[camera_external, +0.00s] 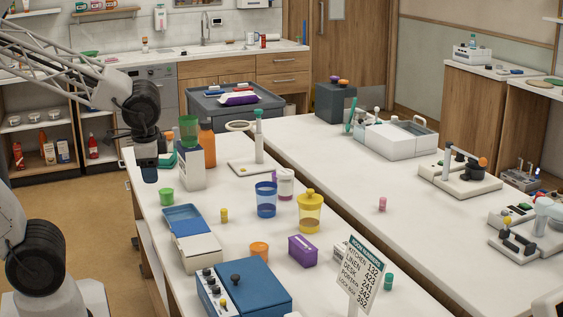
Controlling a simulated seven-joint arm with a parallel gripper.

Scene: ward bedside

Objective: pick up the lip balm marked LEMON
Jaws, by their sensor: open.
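Several small capped tubes that look like lip balms stand on the white table: a yellow one (224,215) left of the blue cup, a pink one (382,204) on the right part, and a green one (388,282) near the sign. Any print on them is too small to read, so I cannot tell from lettering which is LEMON; the yellow one fits by colour. My gripper (150,172) is open at the table's far left edge, well above and left of the yellow tube, pointing down. Nothing shows between its fingers.
A blue cup (266,199), a yellow lidded jar (310,213), a blue-and-cream case (191,238) and an orange cup (259,252) surround the yellow tube. A white dispenser (191,168) and an orange bottle (208,148) stand beside my gripper. A number sign (361,272) stands in front.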

